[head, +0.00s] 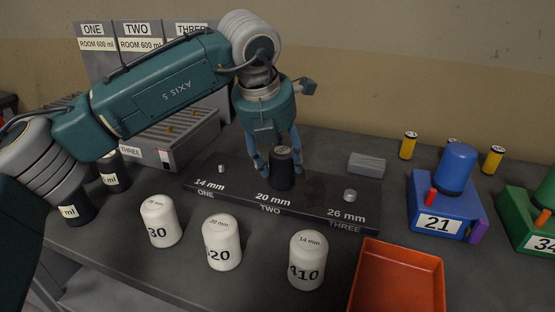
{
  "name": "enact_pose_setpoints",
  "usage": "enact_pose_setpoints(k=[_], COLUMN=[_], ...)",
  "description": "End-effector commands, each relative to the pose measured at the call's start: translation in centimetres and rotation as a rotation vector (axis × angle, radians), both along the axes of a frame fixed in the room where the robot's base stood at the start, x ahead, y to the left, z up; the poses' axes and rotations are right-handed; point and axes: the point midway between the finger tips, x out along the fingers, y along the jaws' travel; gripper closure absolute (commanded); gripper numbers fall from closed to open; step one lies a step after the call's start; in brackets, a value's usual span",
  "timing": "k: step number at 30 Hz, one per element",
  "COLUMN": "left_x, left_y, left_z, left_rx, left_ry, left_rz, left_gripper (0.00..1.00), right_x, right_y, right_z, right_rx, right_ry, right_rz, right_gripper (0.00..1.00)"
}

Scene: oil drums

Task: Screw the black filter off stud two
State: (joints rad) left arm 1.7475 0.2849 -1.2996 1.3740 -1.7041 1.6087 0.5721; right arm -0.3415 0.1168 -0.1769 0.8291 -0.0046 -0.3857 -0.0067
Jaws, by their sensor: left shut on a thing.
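The black filter (281,172) stands upright at the middle place of a dark stud board (318,205), at the label "20 mm TWO". My left gripper (277,160) comes down from above and is shut on the black filter, its blue fingers around the upper part. Stud two itself is hidden under the filter. Stud one (221,168), at "14 mm", and stud three (350,195), at "26 mm", stand bare on the board. My right gripper is not in view.
White filters marked 30 (160,222), 20 (222,242) and 10 (308,260) stand in front of the board. An orange tray (400,250) is at the front right. A blue device marked 21 (440,218) and a grey block (367,165) are at right.

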Motion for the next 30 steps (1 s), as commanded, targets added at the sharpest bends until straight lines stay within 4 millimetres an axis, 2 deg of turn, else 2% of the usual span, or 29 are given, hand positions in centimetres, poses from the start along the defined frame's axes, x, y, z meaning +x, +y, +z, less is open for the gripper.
enact_pose_setpoints(k=[1, 4, 6, 9, 13, 18, 27, 30], left_x=[0.0, 0.0, -0.1, -0.1, -0.2, -0.3, -0.3, -0.4], left_y=[-0.5, -0.5, -0.6, -0.7, -0.9, -0.8, -0.8, -0.9], left_z=[0.2, 0.1, 0.0, -0.1, 0.0, 0.2, 0.2, 0.2], left_rx=[-0.015, -0.014, -0.013, -0.013, -0.011, -0.012, -0.011, -0.009], left_ry=[-0.011, -0.012, -0.012, -0.013, -0.010, -0.005, -0.002, -0.002], left_rz=[-0.007, 0.003, 0.045, 0.165, 0.369, 0.529, 0.546, 0.634], left_gripper=[0.90, 0.90, 0.90, 0.90, 0.90, 0.90, 0.90, 0.90], right_x=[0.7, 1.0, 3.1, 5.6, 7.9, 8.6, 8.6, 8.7], right_y=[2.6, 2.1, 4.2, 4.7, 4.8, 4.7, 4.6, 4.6], right_z=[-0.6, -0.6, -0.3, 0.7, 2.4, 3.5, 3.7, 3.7], right_rx=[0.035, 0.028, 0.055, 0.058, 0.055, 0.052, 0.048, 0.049], right_ry=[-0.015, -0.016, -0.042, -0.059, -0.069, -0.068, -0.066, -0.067], right_rz=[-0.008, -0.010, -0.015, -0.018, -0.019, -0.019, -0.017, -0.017], right_gripper=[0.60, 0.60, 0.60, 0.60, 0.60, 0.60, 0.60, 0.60])
